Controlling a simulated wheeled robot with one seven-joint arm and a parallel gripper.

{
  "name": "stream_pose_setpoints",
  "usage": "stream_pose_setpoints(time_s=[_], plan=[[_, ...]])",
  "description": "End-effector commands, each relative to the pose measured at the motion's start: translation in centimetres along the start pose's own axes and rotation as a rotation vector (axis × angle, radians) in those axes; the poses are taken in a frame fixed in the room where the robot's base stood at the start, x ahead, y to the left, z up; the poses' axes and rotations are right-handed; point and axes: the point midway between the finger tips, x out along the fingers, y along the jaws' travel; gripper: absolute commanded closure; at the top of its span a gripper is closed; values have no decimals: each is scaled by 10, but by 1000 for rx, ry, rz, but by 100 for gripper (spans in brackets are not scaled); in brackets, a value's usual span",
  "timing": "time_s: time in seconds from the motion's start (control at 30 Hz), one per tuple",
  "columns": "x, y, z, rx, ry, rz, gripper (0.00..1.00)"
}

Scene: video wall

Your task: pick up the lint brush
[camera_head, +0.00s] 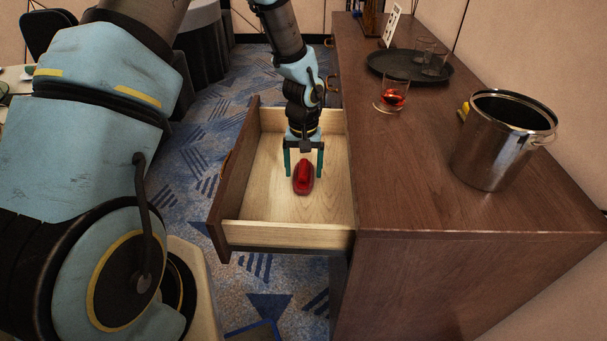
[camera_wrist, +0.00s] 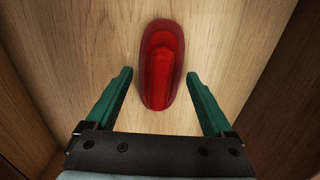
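The lint brush (camera_head: 303,178) is a red, rounded, elongated object lying on the pale wooden floor of the open drawer (camera_head: 260,205). My gripper (camera_head: 304,174) is above it in the drawer, pointing down. In the wrist view, the red brush (camera_wrist: 161,65) lies ahead of and between the lines of the two green fingers. My gripper (camera_wrist: 159,75) is open and empty, with a gap on both sides of the brush. I cannot tell exactly how high the fingertips are above the drawer floor.
The drawer walls surround the gripper. The dark wooden cabinet top (camera_head: 400,190) to the right holds a metal bucket (camera_head: 490,150), a glass with red liquid (camera_head: 391,97) and a black tray (camera_head: 409,66) with glasses. The drawer contains nothing else that I can see.

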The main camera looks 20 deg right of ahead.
Motion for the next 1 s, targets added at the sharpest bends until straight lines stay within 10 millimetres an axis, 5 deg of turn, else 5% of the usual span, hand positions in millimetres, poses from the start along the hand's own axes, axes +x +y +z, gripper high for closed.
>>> stream_pose_setpoints(time_s=[0.63, 1.0], plan=[[0, 0, 0, 0, 0, 0, 88], [-12, 0, -1, 0, 3, 1, 88]])
